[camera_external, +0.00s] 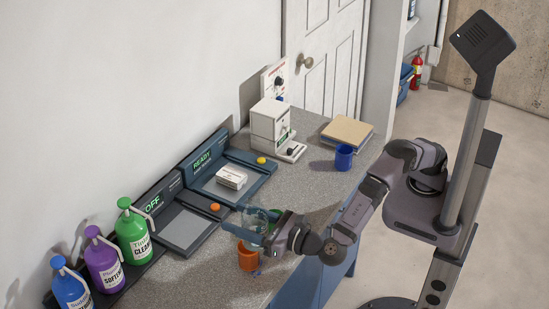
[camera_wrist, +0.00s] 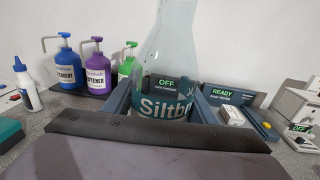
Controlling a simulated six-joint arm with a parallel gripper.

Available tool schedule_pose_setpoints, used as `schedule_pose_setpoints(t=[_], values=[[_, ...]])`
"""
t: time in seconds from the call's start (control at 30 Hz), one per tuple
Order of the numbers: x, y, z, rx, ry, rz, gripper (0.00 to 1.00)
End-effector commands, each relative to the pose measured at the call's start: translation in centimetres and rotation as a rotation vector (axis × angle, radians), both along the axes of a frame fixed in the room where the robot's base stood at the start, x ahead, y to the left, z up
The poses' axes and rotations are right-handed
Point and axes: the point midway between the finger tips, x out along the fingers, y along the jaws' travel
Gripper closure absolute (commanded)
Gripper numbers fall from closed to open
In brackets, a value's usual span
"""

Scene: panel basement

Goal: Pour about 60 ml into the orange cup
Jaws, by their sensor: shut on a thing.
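A clear glass flask (camera_wrist: 167,62) with a teal label reading "Siltbr…" stands between my fingers in the wrist view. My gripper (camera_wrist: 165,108) is shut on it. In the outside view the flask (camera_external: 254,217) is just above and behind the orange cup (camera_external: 247,260), and my gripper (camera_external: 262,236) partly covers it. The cup stands on the counter, its upper part overlapped by the flask and gripper. I cannot tell how far the flask tilts or how much liquid is in either. The cup does not show in the wrist view.
Blue, purple and green pump bottles (camera_external: 132,233) stand along the wall. Behind the flask are a device reading OFF (camera_external: 187,228) and one reading READY (camera_external: 206,160) with a white block on it. A blue cup (camera_external: 344,157) stands far right. A small blue patch lies beside the orange cup.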

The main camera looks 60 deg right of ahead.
Motion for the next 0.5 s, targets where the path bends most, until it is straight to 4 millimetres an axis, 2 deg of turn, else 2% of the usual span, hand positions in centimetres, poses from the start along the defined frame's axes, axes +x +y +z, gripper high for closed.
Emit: schedule_pose_setpoints(t=[0.2, 0.43, 0.5], values=[[-1.5, 2.7, -0.3, 0.004, -0.001, 0.014, 0.78], [-2.6, 4.3, -0.4, 0.003, -0.001, 0.026, 0.78], [-2.5, 4.3, -1.6, -0.003, 0.0, 0.026, 0.78]])
